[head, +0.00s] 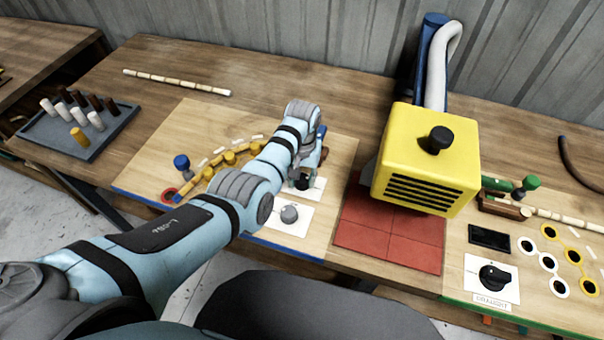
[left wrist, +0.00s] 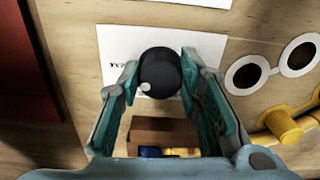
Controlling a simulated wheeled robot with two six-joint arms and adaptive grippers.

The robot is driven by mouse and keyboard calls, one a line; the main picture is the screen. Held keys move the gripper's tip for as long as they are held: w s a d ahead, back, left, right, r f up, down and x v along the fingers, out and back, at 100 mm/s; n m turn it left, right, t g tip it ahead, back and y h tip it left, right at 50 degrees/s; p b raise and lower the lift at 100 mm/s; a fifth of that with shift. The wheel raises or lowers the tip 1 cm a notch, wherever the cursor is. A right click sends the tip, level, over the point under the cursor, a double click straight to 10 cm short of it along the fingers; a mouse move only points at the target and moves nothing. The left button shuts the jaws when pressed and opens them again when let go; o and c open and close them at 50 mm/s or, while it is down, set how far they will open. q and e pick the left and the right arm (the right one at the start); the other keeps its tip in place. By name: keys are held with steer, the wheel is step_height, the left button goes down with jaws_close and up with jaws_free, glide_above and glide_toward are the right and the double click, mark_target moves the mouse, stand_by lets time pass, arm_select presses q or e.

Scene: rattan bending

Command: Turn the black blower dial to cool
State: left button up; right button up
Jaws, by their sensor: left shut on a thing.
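The black blower dial (left wrist: 160,72) sits on a white card (left wrist: 112,45) in the left wrist view, with a pale dot on its lower left. Dark print at the card's left edge is too small to read. My left gripper (left wrist: 160,82) is shut on the dial, one finger on each side. In the head view the dial (head: 303,183) shows beside my left arm, which partly hides its card and my left gripper (head: 304,175). The yellow blower (head: 425,155) stands to the right. My right gripper is out of view.
A grey dial (head: 289,214) on its own card lies just nearer. Yellow pegs (head: 229,159) hold a curved cane to the left. A red tiled mat (head: 390,235) lies under the blower. Another black dial (head: 493,276), labelled DRAUGHT, is at the right.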

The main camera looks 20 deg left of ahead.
arm_select(q)
steer(key=n+p, duration=0.1)
steer(key=n, duration=0.2)
steer(key=shift+r+n, duration=0.1)
steer(key=shift+n, duration=0.3)
steer(key=n, duration=0.3)
steer(key=shift+w+n+p, duration=0.1)
steer(key=shift+n+p, duration=0.2)
steer(key=n, duration=0.4)
steer(key=shift+n, duration=0.3)
steer(key=n, duration=0.4)
steer(key=shift+n, duration=0.3)
steer(key=n, duration=0.4)
steer(key=shift+w, duration=0.1)
steer(key=n, duration=0.7)
steer(key=shift+n, duration=2.2)
